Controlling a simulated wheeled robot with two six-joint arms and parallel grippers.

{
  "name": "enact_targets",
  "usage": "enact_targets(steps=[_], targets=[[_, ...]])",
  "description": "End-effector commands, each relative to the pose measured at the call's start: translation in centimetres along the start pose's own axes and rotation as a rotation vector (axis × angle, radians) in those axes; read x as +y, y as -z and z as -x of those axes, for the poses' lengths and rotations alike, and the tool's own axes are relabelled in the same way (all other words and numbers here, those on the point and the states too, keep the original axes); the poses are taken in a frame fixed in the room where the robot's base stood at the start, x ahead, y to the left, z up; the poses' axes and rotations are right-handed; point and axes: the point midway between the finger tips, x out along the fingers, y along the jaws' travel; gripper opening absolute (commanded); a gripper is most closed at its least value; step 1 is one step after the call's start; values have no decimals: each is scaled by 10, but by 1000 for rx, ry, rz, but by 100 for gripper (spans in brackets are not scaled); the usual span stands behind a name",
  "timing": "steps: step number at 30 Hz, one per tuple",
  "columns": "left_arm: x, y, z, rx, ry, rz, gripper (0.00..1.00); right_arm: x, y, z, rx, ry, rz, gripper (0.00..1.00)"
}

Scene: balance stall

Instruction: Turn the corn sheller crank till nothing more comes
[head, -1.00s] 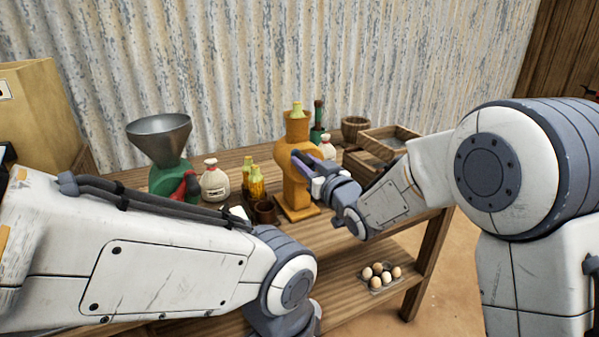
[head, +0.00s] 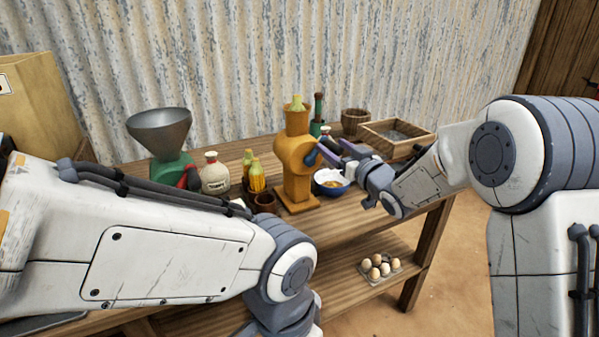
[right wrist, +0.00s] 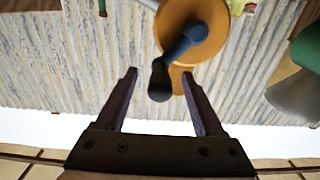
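The orange corn sheller (head: 291,170) stands upright on the table with a corn cob (head: 297,103) in its top opening. In the right wrist view its crank arm (right wrist: 186,40) is blue, and the dark crank handle (right wrist: 160,82) hangs at its lower end. My right gripper (head: 328,150) is beside the sheller's crank side. In the right wrist view its two fingers (right wrist: 158,72) are apart, one on each side of the handle, with gaps showing. A blue-rimmed bowl (head: 331,190) with pale contents stands right of the sheller. My left gripper is out of view.
A green mill with a grey funnel (head: 160,132), a white jar (head: 215,177) and corn cobs in a holder (head: 257,180) stand left of the sheller. A wooden tray (head: 410,150) and brown pot (head: 354,120) are at the right. Eggs (head: 378,266) lie on the lower shelf.

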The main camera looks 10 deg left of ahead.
Motion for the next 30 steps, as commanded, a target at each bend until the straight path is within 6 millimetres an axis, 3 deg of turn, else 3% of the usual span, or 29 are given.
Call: enact_targets(steps=[7,30], targets=[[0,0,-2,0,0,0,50,0,-1,4,-1,-1,0,70],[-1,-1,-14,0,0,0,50,0,-1,78,-2,0,0,70]])
